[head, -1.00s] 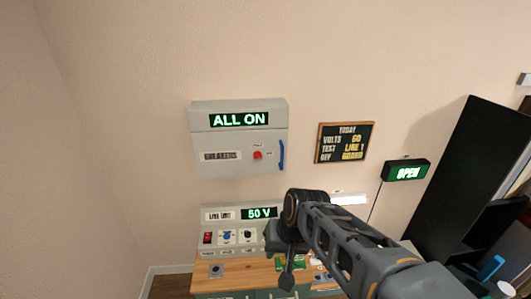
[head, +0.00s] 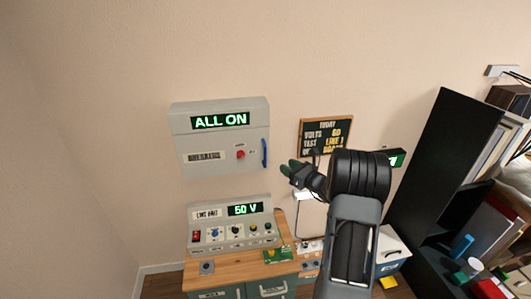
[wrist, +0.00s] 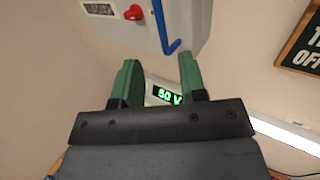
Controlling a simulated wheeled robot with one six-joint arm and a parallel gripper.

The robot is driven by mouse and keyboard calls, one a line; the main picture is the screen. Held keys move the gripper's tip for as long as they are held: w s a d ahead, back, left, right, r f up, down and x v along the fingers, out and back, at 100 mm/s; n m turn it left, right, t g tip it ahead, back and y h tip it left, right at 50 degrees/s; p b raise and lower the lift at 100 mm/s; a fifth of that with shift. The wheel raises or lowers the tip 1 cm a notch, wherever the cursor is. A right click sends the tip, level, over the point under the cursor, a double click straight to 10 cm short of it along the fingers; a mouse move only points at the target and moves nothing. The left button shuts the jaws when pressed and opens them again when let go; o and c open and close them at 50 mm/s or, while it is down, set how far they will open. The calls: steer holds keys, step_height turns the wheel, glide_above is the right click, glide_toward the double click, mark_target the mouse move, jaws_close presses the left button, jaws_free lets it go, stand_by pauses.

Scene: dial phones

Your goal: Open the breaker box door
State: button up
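The breaker box (head: 222,136) is a grey box on the wall with a green "ALL ON" display. Its door (head: 215,158) looks shut and carries a "BREAKERS" label, a red knob (head: 240,154) and a blue handle (head: 264,153) at its right edge. My gripper (head: 288,171) is to the right of the box and a little below the handle, apart from it. In the wrist view the two green fingers of my gripper (wrist: 157,75) are spread with nothing between them. The blue handle (wrist: 167,40) shows beyond them, near the top.
A test panel (head: 230,222) with a "50 V" display stands on the wooden bench (head: 240,268) below the box. A chalkboard sign (head: 325,136) hangs to the right. A black shelf (head: 435,170) stands at the far right. The wall left of the box is bare.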

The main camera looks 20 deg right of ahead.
steer(key=p, duration=0.3)
glide_above(265, 165)
steer(key=shift+w+d, duration=0.15)
steer(key=shift+w, duration=0.2)
steer(key=shift+c, duration=0.2)
jaws_close()
